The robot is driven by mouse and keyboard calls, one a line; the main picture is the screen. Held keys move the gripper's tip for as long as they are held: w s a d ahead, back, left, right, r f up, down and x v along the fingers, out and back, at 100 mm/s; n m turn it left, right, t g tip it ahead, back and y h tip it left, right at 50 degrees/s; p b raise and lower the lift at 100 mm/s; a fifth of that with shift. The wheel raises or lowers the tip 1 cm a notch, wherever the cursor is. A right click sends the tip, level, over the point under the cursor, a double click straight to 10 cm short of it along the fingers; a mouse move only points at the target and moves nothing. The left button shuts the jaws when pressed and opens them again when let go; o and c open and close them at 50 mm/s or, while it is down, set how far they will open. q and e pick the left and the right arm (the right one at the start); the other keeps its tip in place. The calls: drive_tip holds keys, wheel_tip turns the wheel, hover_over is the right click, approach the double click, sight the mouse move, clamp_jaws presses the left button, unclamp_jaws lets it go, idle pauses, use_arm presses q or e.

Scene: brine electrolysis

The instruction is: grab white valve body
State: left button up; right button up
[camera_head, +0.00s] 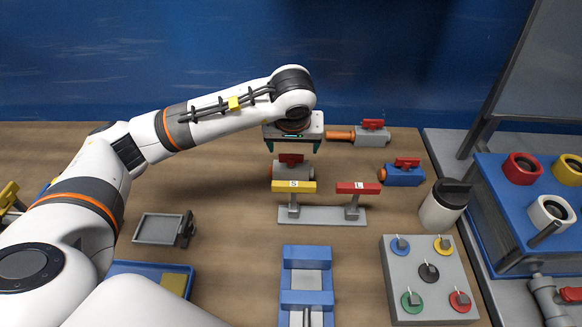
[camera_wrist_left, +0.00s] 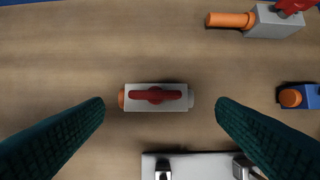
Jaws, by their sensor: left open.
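The white valve body (camera_head: 284,172) is a small pale block with a red handle on top and an orange end. It lies on the table behind the yellow and red labelled handles. In the left wrist view the valve body (camera_wrist_left: 135,104) is near the middle, its long side running across the picture. My left gripper (camera_head: 293,149) is over it, pointing down, its fingers apart and empty. In the left wrist view one finger is at each side of the block, with clear gaps. The gripper looks above the block, not touching it. My right gripper does not show.
A grey valve with a red handle and orange pipe (camera_head: 372,137) lies to the right, and a blue valve (camera_head: 403,175) in front of it. A stand with S and L handles (camera_head: 322,216) is close in front of the valve body.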

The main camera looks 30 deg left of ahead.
sight(291, 155)
use_arm(q)
drive_tip(key=shift+x, duration=0.8)
drive_tip(key=x, duration=0.2)
drive_tip(key=p+x, duration=0.1)
drive_tip(key=x, duration=0.1)
drive_tip(key=shift+s+a+f+p, duration=0.15)
drive_tip(key=shift+a+f+p, duration=0.05)
drive_tip(key=shift+a+p, duration=0.1)
drive_tip(key=shift+w+f, duration=0.2)
drive_tip(key=shift+f, duration=0.2)
drive_tip(key=c, duration=1.5)
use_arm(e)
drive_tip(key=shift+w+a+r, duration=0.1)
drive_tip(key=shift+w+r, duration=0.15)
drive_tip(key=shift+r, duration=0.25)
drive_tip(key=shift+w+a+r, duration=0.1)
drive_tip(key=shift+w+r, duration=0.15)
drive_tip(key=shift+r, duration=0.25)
